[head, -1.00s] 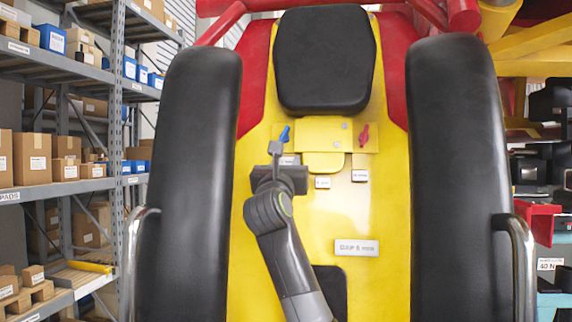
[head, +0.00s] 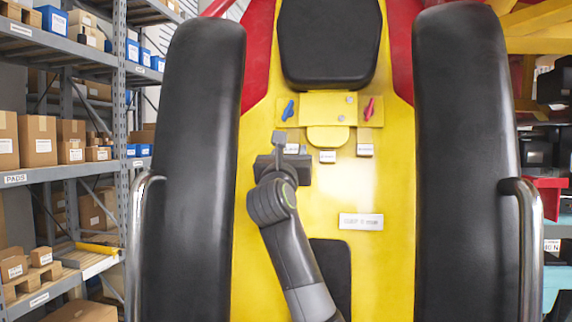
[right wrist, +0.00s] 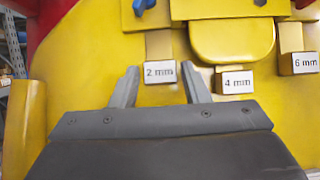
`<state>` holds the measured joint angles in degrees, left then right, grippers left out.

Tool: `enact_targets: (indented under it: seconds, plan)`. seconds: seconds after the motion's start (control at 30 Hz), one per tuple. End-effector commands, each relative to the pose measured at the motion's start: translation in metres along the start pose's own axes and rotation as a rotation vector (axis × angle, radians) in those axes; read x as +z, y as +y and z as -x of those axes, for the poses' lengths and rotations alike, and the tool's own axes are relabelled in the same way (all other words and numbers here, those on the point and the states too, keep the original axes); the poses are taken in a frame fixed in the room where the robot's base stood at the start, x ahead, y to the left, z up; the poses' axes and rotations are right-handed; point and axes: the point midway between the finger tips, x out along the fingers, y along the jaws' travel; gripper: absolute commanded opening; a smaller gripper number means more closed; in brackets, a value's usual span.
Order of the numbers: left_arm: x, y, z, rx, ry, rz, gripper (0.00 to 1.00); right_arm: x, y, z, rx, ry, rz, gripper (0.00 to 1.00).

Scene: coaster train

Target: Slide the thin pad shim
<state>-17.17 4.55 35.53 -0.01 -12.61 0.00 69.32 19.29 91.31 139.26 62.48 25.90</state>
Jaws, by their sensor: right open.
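The thin shim is the one with the 2 mm label (right wrist: 160,72), a yellow strip ending in a white tag below the blue lever (right wrist: 144,5). My right gripper (right wrist: 161,78) is open, its two fingers on either side of the 2 mm tag in the right wrist view. I cannot tell whether they touch it. In the head view the right gripper (head: 280,138) is below the blue lever (head: 288,110) and partly covers the 2 mm tag. The tags 4 mm (right wrist: 235,82) and 6 mm (right wrist: 305,63) are to the right. My left gripper is not in view.
The yellow panel (head: 390,190) lies between two black padded side bars (head: 190,150) (head: 465,150). A black pad (head: 328,40) is above and a red lever (head: 369,108) is at right. A white gap plate (head: 361,222) is lower. Shelves (head: 60,170) stand at the left.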

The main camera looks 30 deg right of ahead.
Motion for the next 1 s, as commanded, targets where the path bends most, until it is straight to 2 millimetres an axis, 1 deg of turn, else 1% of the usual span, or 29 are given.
enact_targets:
  seconds: [0.17, 0.37, 0.5, 0.7, 0.83, 1.0]
  plan:
    - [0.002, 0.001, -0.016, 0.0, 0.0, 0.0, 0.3, -0.004, 0.001, 0.022, 0.002, -0.002, -0.004, 0.42]
    - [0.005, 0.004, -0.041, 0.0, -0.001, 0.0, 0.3, -0.006, 0.001, 0.066, 0.004, -0.002, -0.007, 0.42]
    - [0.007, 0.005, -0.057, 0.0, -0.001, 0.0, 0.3, -0.006, 0.002, 0.1, 0.005, -0.001, -0.008, 0.42]
    - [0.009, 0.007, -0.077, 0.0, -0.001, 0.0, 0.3, -0.005, 0.002, 0.142, 0.005, 0.001, -0.005, 0.42]
    - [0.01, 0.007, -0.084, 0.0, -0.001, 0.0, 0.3, -0.003, 0.001, 0.161, 0.003, 0.0, -0.004, 0.42]
    - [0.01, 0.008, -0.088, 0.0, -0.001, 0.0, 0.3, -0.002, 0.001, 0.172, 0.001, 0.003, -0.001, 0.42]
